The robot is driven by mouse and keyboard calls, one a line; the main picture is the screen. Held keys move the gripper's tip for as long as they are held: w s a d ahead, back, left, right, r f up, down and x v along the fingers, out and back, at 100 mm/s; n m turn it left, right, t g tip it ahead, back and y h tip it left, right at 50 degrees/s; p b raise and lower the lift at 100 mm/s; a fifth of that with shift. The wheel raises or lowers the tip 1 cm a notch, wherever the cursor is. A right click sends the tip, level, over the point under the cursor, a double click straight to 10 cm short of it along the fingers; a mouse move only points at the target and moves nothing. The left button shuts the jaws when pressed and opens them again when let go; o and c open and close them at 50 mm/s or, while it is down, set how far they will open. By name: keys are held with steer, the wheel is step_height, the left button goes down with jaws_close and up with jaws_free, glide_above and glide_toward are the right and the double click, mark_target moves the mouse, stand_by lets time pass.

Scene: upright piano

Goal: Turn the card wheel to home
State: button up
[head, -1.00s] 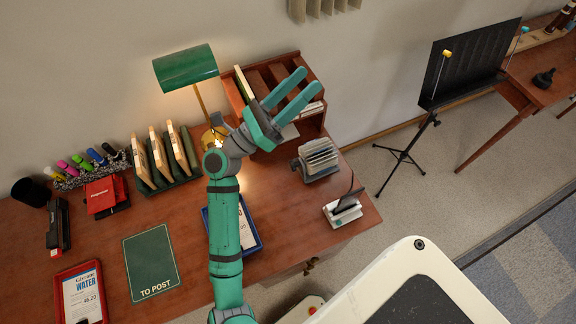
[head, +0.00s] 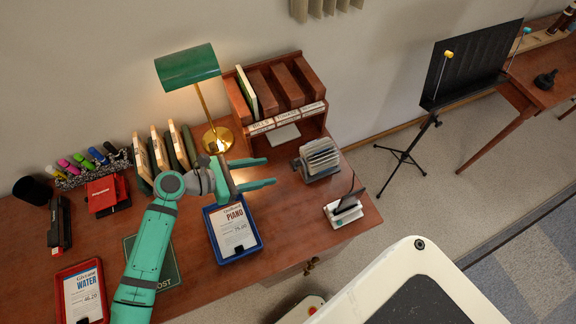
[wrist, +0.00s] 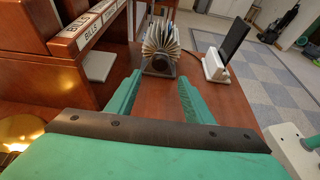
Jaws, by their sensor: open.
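The card wheel (head: 319,160) is a rotary file of pale cards on a dark grey stand, on the right part of the desk. In the wrist view the card wheel (wrist: 161,48) stands ahead, a little beyond the fingertips, its cards fanned out. My gripper (head: 270,172) is open and empty, its two teal fingers pointing right toward the card wheel with a gap between. In the wrist view my gripper (wrist: 158,85) has its fingers spread on either side of the line to the wheel. Any home mark on the wheel is too small to tell.
A wooden sorter (head: 284,92) with labelled slots stands behind. A phone on a white stand (head: 345,209) is right of the wheel, near the desk edge. A blue tray (head: 235,254) holds a "PIANO" bill. A green lamp (head: 187,68) stands behind my gripper. Bare desk lies before the wheel.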

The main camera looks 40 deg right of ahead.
mark_target(291, 166)
steer(key=x, duration=0.8)
steer(key=shift+d+f, duration=0.1)
steer(key=shift+d, duration=0.25)
steer(key=shift+s+d+f, duration=0.1)
steer(key=shift+s+d, duration=0.05)
steer(key=shift+d, duration=0.15)
steer(key=shift+a, duration=0.15)
steer(key=c, duration=1)
